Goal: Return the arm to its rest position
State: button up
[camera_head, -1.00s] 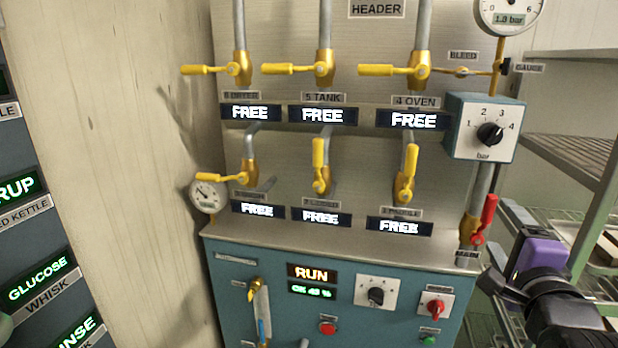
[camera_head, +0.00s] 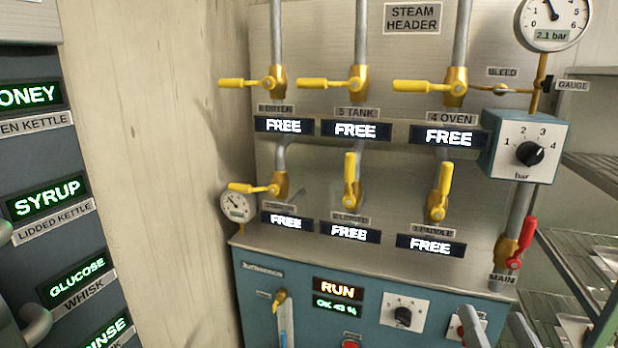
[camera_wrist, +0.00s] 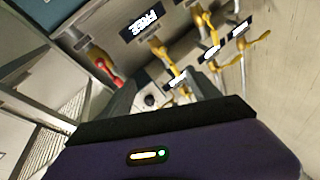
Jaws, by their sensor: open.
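My gripper (camera_wrist: 170,150) shows in the wrist view as a purple housing with a black edge and a small lit indicator.
Yellow valve handles (camera_head: 326,85) stick out from the panel; the upper ones are level, two lower ones upright. The gauge (camera_head: 552,18) reads 2.1 bar. A blue cabinet (camera_head: 375,272) juts out below. Wire shelves (camera_head: 590,250) stand at right, a labelled panel (camera_head: 75,215) at left.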

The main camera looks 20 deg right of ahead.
jog(key=s+a+f+n+g+y, duration=0.2)
jog(key=s+a+f, duration=0.5)
jog(key=s, duration=0.5)
jog(key=s+a+f+n+g+y, duration=0.3)
jog(key=s+a+f, duration=0.4)
jog(key=s+f, duration=0.4)
jog(key=shift+s+n+y, duration=0.4)
jog(key=shift+n, duration=0.5)
